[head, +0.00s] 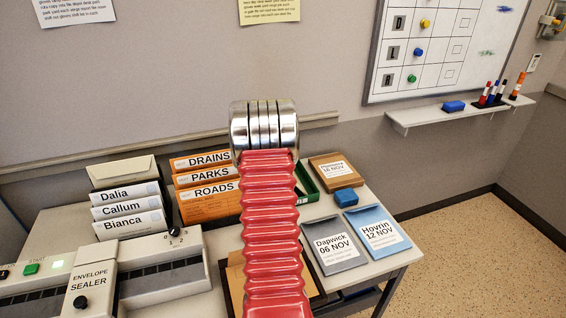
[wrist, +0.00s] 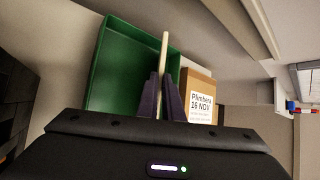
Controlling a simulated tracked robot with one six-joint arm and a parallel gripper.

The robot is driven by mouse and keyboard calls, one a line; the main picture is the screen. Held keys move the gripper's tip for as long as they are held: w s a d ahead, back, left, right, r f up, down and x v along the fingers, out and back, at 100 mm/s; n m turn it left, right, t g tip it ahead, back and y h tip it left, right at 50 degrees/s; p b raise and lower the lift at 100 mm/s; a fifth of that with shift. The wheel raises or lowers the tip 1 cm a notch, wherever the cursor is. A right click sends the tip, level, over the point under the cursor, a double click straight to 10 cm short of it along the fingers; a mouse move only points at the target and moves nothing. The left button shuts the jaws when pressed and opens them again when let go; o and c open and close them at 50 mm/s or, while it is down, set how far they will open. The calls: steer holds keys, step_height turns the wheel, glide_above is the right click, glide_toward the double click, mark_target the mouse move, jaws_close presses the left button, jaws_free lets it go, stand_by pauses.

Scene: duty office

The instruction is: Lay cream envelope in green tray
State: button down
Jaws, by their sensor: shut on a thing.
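My gripper (wrist: 163,78) is shut on a thin cream envelope (wrist: 164,48), which shows edge-on between the dark fingers in the wrist view. The green tray (wrist: 112,62) lies beyond it to the left, and its visible inside looks empty. The envelope's edge overlaps the tray's right part in the picture; I cannot tell its height above the tray. In the head view my red arm hides the gripper, the held envelope and most of the green tray (head: 308,186).
Orange folders (head: 205,205), a name-card rack (head: 128,208) and the envelope sealer (head: 92,282) stand left.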

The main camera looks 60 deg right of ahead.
steer(key=c, duration=1.8)
jaws_free()
steer(key=shift+c, duration=0.2)
steer(key=v, duration=1.3)
steer(key=shift+a+r, duration=0.25)
steer(key=shift+a, duration=0.05)
